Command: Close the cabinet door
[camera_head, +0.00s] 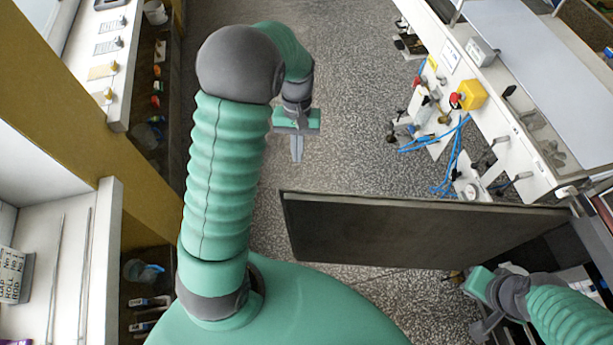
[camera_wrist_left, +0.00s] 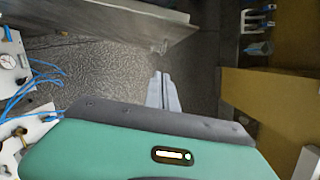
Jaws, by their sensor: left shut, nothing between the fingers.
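The cabinet door (camera_head: 420,232) is a dark grey panel. It stands open, swung out across the floor from its cabinet (camera_head: 592,225) at the right edge. In the left wrist view the door (camera_wrist_left: 110,35) fills the upper left. My left gripper (camera_head: 297,158) is shut and empty, beyond the door's free end and apart from it. Its closed fingers also show in the left wrist view (camera_wrist_left: 163,92). My right gripper (camera_head: 482,325) is at the lower right, on the near side of the door by the cabinet; its fingers are too unclear to read.
A bench with shelves (camera_head: 110,215) lines the left. Speckled floor (camera_head: 350,80) is free between them.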

